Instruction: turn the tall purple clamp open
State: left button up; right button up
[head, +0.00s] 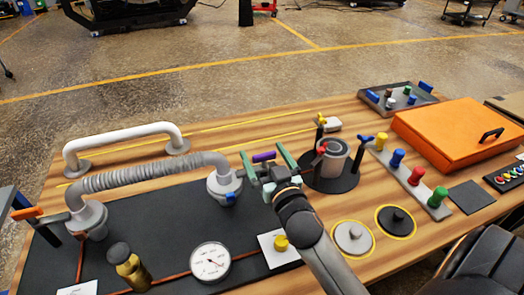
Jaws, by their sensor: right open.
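The purple clamp handle (264,157) shows as a short bar near the middle of the table, just right of the round flange at the hose's right end. My right gripper (268,161) is open, with its pale green fingers on the left and right of the purple handle. I cannot tell whether either finger touches it. The clamp's lower part is hidden behind my gripper. My left gripper is not in view.
A ribbed hose (150,174) and white pipe (125,142) stand left. A metal cylinder (334,158) on a black disc stands close right of my gripper. An orange case (455,130) and coloured knobs lie further right. A gauge (210,262) sits in front.

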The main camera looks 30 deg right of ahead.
jog(key=shift+c, duration=0.2)
grip_shut()
dwell(0.6)
